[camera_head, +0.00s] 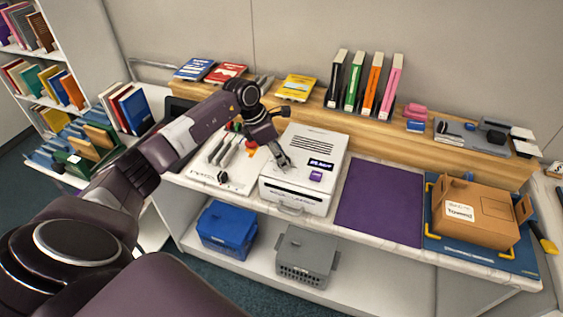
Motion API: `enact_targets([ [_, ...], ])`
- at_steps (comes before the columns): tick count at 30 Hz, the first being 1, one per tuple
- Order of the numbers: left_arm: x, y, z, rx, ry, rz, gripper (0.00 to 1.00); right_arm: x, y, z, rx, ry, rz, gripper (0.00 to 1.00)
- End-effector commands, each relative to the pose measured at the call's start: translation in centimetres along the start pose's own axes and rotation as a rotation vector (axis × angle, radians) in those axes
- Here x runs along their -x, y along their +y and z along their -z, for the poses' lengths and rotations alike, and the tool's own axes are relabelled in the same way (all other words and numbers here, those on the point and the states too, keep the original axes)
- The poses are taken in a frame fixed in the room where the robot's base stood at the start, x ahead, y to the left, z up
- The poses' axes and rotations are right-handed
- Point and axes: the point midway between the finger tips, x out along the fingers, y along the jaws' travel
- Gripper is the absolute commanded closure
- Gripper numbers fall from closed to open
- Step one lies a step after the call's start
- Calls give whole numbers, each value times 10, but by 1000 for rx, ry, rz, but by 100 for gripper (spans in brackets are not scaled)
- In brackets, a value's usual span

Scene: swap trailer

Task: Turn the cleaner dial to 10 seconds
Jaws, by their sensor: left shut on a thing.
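The cleaner (318,147) is a white box-shaped machine with printed lines, a dark label and a purple patch on its top, standing at the middle of the counter. My left gripper (284,162) reaches down to the left part of its top, with its fingers shut on the cleaner dial. The fingers hide the dial, so its setting cannot be read. My right gripper is not in view.
A white slotted unit (233,163) stands close to the left of the cleaner. A purple mat (380,202) lies bare to the right, then a brown cardboard box (474,213). A wooden ledge (395,135) with upright binders runs behind. Blue (227,230) and grey (306,257) crates sit below.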

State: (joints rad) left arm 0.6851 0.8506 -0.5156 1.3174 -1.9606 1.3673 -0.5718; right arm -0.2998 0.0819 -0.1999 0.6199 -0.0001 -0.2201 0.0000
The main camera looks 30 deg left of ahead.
Motion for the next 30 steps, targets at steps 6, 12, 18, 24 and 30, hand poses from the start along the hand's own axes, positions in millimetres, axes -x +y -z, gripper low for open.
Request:
enact_targets([
  [6,-6,5,1,-169,-3,64,95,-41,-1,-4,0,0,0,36],
  [12,-4,6,0,-344,-5,138,95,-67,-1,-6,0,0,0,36],
  [18,-3,6,-2,-514,-5,208,95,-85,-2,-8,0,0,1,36],
  [24,-2,7,-3,-656,-4,268,95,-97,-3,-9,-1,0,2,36],
  [30,-1,7,-4,-758,-3,310,95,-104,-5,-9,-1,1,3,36],
])
